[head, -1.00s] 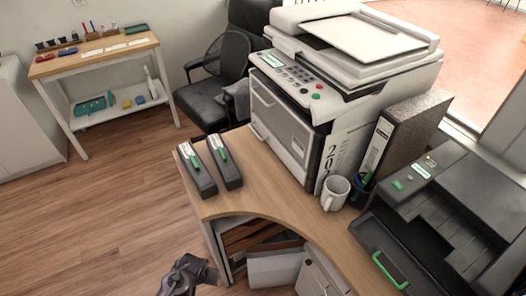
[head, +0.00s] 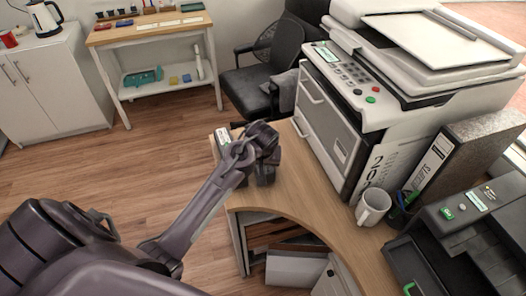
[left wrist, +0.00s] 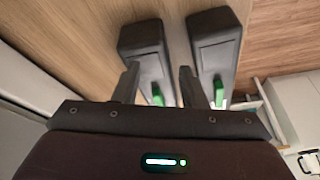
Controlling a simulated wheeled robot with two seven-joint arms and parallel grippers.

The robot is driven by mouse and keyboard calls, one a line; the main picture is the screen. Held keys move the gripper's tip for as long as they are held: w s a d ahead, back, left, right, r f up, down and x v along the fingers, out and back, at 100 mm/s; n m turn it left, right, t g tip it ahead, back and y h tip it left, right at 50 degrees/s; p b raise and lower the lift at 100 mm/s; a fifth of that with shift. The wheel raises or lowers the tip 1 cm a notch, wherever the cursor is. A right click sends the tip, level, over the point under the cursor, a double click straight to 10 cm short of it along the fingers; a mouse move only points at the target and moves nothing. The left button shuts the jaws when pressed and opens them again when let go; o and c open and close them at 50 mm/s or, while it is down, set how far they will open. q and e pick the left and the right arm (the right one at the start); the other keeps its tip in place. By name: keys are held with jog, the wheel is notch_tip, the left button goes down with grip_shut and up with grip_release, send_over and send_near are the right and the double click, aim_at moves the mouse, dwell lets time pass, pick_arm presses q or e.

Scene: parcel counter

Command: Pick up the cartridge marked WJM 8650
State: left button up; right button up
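Two dark grey cartridges lie side by side on the wooden desk. The left cartridge (head: 222,139) shows a pale label with green; the right cartridge (head: 266,176) is largely hidden by my left gripper (head: 260,158). No marking on either is readable. The left wrist view is turned round: the right cartridge (left wrist: 146,45) lies at left, and the left cartridge (left wrist: 215,45) at right. There the fingers of my left gripper (left wrist: 160,88) are apart, on either side of the right cartridge's green-tabbed end. Contact cannot be told. My right gripper is out of view.
The desk (head: 300,205) has free room in front of the copier (head: 385,95). A white mug (head: 373,206), a binder (head: 455,165) and a black printer (head: 465,240) stand to the right. A side table (head: 150,32) and a chair (head: 255,85) are behind.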

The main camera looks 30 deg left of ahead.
pick_arm(q)
jog(key=w+a+r+n, duration=0.1)
jog(key=w, duration=0.1)
jog(key=w+a+r+n, duration=0.1)
jog(key=w+a+r, duration=0.1)
jog(key=w+a+r+n, duration=0.1)
jog(key=w+r, duration=0.1)
jog(key=w, duration=0.1)
jog(key=shift+w+a+r, duration=0.1)
jog(key=shift+a, duration=0.1)
jog(key=shift+w+a+y, duration=0.15)
jog(key=shift+y, duration=0.15)
jog(key=shift+p+x, duration=0.5)
jog(key=shift+x, duration=3.15)
grip_shut()
